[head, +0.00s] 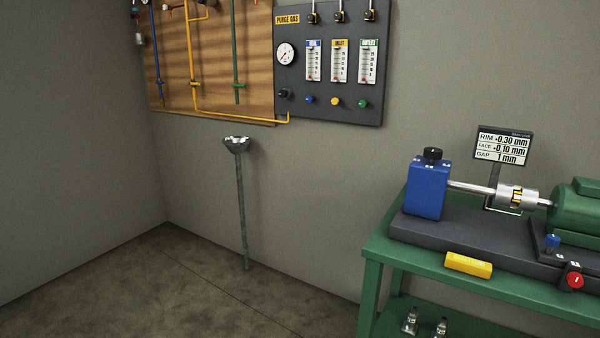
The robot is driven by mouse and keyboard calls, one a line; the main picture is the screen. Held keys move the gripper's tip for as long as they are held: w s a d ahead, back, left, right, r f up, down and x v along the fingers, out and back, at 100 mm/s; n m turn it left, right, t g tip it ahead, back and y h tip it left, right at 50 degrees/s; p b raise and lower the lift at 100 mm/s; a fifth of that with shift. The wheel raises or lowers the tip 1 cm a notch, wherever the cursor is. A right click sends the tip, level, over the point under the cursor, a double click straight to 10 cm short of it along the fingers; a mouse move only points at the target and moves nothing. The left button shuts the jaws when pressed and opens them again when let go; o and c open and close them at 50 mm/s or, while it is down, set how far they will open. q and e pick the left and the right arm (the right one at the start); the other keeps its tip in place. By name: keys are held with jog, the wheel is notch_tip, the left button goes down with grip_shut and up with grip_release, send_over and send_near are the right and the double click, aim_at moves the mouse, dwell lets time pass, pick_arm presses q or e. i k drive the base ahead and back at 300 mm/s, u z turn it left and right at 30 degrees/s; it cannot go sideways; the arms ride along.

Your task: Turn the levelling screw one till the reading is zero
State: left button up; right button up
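The display (503,146) behind the shaft reads RIM +0.30 mm, FACE +0.10 mm and GAP 1 mm. A small blue knob (552,241) stands at the near foot of the green motor (580,212), with a small white label beside it; I cannot tell if it is levelling screw one. A silver coupling (517,197) joins the shaft from the blue housing (427,190) to the motor side. The motor is cut off by the right edge. Neither of my grippers is in view.
The green bench (376,253) carries the dark base plate (410,230), a yellow block (468,264) and a red knob (575,281). The purge gas panel (328,108) hangs on the wall. A funnel-topped pipe (241,200) stands left; the floor there is clear.

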aim_at(552, 240)
jog(key=z, duration=1.55)
